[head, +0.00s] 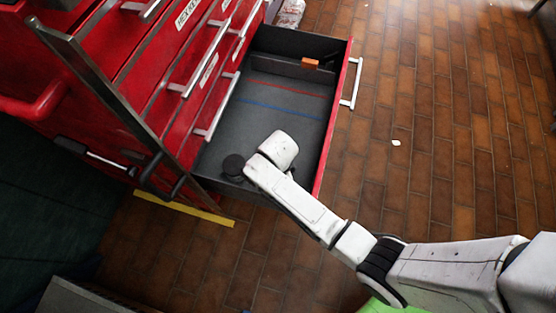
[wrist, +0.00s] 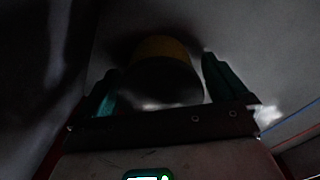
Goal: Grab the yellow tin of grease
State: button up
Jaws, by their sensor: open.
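The tin (wrist: 162,47) shows in the dim wrist view as a round shape, with a yellow side and a dark end facing the camera. My gripper (wrist: 158,66) is open, with one teal finger on each side of the tin. The tin sits between the fingers, and gaps seem to show on both sides, though the dark makes contact hard to judge. In the head view, my arm reaches into the open drawer (head: 262,121) of the red cabinet. The tin and the fingers cannot be made out there, with my arm over that spot.
The drawer has a grey floor with a red and a blue line, and raised walls around my arm. A small orange block (head: 310,63) lies at its far end. Closed drawers of the red cabinet (head: 130,62) stand at left. Open brown tiled floor (head: 440,130) lies at right.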

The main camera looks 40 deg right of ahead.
jog(key=shift+c, duration=0.3)
jog(key=shift+r, duration=0.1)
jog(key=c, duration=1.1)
jog(key=shift+c, duration=0.2)
